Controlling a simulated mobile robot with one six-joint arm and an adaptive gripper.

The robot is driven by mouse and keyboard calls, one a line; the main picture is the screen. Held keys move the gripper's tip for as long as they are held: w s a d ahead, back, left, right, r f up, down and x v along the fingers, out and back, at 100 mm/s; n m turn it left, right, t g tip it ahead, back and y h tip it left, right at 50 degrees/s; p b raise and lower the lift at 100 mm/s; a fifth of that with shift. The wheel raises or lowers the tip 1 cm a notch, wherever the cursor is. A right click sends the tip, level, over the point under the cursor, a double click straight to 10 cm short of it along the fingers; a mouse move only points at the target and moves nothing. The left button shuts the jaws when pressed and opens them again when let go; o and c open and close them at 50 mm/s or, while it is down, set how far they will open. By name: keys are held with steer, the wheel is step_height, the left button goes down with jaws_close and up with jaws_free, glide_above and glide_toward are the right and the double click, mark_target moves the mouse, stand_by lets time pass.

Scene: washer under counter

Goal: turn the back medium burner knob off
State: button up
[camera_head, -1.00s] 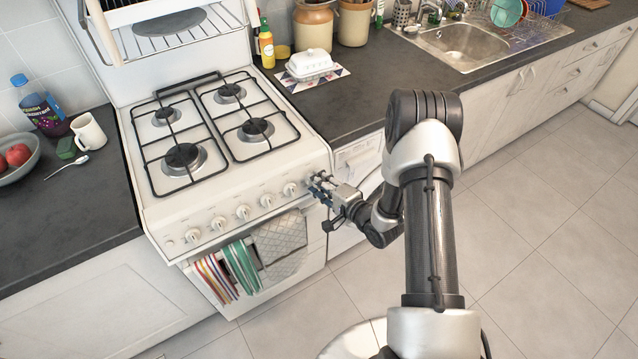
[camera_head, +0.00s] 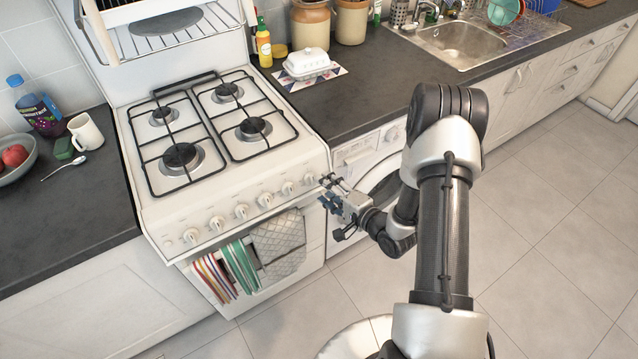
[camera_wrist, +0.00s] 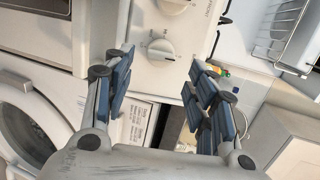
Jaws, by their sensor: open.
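The white stove (camera_head: 290,155) has a row of several round white knobs along its front panel. The rightmost knob (camera_head: 309,179) and its neighbour (camera_head: 287,188) show clearly. My gripper (camera_head: 327,190) is just right of and in front of the rightmost knob, apart from it. In the wrist view, my open, empty gripper (camera_wrist: 160,82) has blue-padded fingers spread wide, with a knob (camera_wrist: 160,50) ahead between them and another knob (camera_wrist: 174,5) at the top edge. The labels are too small to show which knob serves the back medium burner.
A washer (camera_head: 378,165) sits under the dark counter (camera_head: 365,90) right of the stove. Towels (camera_head: 240,265) and a quilted mitt (camera_head: 280,245) hang below the knobs. The tiled floor (camera_head: 540,225) is clear.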

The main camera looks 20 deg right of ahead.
steer(key=v, duration=0.7)
steer(key=shift+s, duration=0.1)
steer(key=w+d+r+n+g+h, duration=0.3)
steer(key=w+r+n+h, duration=0.1)
steer(key=r+n, duration=0.15)
steer(key=s+d+r+n+g+h, duration=0.2)
steer(key=s+r+n+h, duration=0.15)
steer(key=r, duration=0.85)
steer(key=s+a+r+n+g, duration=0.1)
steer(key=s+a+r, duration=0.2)
steer(key=s, duration=0.5)
steer(key=s+a+r+n+g, duration=0.1)
steer(key=s+a+r+n, duration=0.1)
steer(key=s, duration=0.6)
steer(key=s+a+r+n+g+y, duration=0.1)
steer(key=s+a+r, duration=0.4)
steer(key=s, duration=0.3)
steer(key=shift+a+n+g, duration=0.3)
steer(key=shift+a+g, duration=0.1)
steer(key=shift+a, duration=0.1)
